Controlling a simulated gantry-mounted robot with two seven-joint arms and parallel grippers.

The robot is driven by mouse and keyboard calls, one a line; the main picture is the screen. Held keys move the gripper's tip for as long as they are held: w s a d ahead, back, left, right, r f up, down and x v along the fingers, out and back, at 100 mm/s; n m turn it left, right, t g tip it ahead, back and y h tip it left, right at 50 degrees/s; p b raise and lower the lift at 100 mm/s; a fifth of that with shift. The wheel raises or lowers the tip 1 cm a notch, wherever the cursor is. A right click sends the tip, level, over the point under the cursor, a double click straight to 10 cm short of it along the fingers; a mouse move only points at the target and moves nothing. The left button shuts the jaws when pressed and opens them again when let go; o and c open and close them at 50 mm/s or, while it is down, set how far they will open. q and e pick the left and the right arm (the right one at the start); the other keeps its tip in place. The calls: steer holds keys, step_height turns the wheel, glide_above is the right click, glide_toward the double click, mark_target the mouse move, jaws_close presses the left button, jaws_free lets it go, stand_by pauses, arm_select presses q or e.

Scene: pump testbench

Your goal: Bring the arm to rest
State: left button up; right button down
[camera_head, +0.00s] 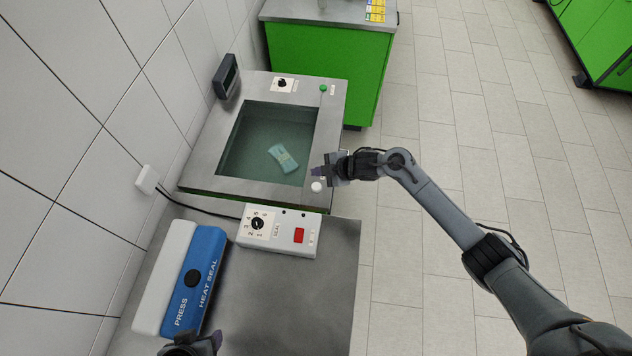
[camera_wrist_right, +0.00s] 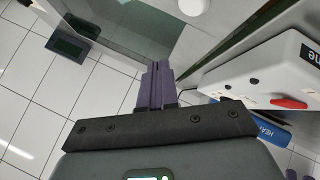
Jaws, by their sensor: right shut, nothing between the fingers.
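My right arm reaches in from the lower right in the head view. Its gripper (camera_head: 318,171) is over the right front corner of the tank bench, beside a white knob (camera_head: 317,187). In the right wrist view the two purple fingers (camera_wrist_right: 155,74) are together, with nothing between them. My left gripper (camera_head: 212,341) shows only partly at the bottom edge of the head view, near the heat sealer; its jaws are not clear.
A sunken tank (camera_head: 245,150) holds a pale teal packet (camera_head: 284,158). In front are a white control box (camera_head: 277,232) and a blue-and-white heat sealer (camera_head: 205,265). A green cabinet (camera_head: 330,65) stands behind. Open tiled floor (camera_head: 450,130) lies to the right.

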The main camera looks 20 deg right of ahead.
steer(key=s+a+m+h, duration=0.1)
steer(key=s+m, duration=0.1)
steer(key=s, duration=0.2)
steer(key=s+a+m+h, duration=0.1)
steer(key=s+a+m, duration=0.1)
steer(key=s, duration=0.2)
steer(key=s+a+m+h, duration=0.1)
steer(key=s, duration=0.3)
steer(key=shift+a+f+m+t, duration=0.15)
steer(key=shift+f+m+t, duration=0.15)
steer(key=shift+m+t, duration=0.1)
steer(key=s+d+r+m+g+h, duration=0.1)
steer(key=s+d+r+m, duration=0.15)
steer(key=s, duration=0.55)
steer(key=s+d+r+m+g+h, duration=0.1)
steer(key=s+d+r+m+g, duration=0.2)
steer(key=s, duration=0.4)
steer(key=s+d+r+m+h, duration=0.15)
steer(key=s+m, duration=0.25)
steer(key=s, duration=0.4)
step_height(320, 180, up, 16)
steer(key=w+p, duration=0.1)
steer(key=p, duration=1.5)
steer(key=shift+d+f, duration=0.15)
steer(key=shift+f, duration=0.1)
steer(key=shift+w+y, duration=0.1)
steer(key=shift+y, duration=0.15)
